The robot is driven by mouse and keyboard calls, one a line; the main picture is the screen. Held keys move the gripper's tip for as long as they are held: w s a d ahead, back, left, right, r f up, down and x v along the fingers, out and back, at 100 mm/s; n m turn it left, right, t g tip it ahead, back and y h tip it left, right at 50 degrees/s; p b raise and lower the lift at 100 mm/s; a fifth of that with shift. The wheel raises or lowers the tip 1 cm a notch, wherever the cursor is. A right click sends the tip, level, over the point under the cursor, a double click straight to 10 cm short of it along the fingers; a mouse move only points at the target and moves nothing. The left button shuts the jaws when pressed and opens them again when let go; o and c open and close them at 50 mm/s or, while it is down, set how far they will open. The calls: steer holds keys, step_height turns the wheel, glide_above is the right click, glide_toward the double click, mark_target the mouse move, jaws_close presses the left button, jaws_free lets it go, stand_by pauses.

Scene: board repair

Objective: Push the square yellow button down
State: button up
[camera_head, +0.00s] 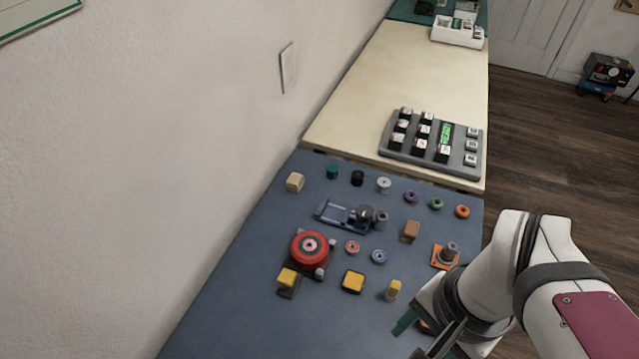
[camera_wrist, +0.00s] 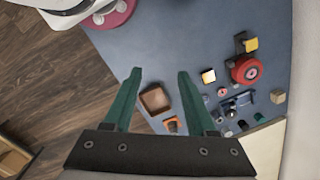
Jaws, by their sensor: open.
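The square yellow button (camera_head: 353,281) sits in a low dark base on the blue mat, near the front of the group of small parts. In the wrist view it appears as a small yellow square (camera_wrist: 208,76), right of the fingers. My gripper (camera_wrist: 160,74) is open with two green fingers and nothing between them. In the head view my gripper (camera_head: 425,332) is at the lower right, to the right of the button and apart from it. Part of it is hidden by my arm.
A yellow-topped dark block (camera_head: 288,278) and a yellow peg (camera_head: 394,289) flank the button. A red round part (camera_head: 310,249) stands behind left. An orange-based post (camera_head: 446,255) is at right. A brown tray (camera_wrist: 156,99) lies near the fingers. The front-left mat is clear.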

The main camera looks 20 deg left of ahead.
steer(key=shift+m+h, duration=0.5)
steer(key=shift+h, duration=0.2)
steer(key=w+a, duration=0.2)
steer(key=a, duration=0.1)
steer(key=w+a+f, duration=0.1)
steer(key=w+a, duration=0.2)
steer(key=w+a+f, duration=0.1)
steer(key=w+a, duration=0.2)
steer(key=a, duration=0.1)
steer(key=shift+w+f, duration=0.15)
steer(key=c, duration=0.7)
steer(key=shift+t, duration=0.3)
steer(key=a+f, duration=0.1)
steer(key=a, duration=0.1)
steer(key=w+a+f, duration=0.1)
steer(key=a, duration=0.1)
steer(key=a+f, duration=0.1)
steer(key=a, duration=0.2)
steer(key=shift+w, duration=0.35)
jaws_close()
steer(key=m, duration=0.1)
glide_toward(287, 276)
steer(key=shift+s+a+r+t+h, duration=0.25)
steer(key=shift+t+h, duration=0.05)
steer(key=shift+f, duration=0.1)
steer(key=shift+w+d+f, duration=0.1)
steer(key=shift+f, duration=1.55)
steer(key=shift+w+d+f, duration=0.15)
steer(key=shift+f, duration=1.55)
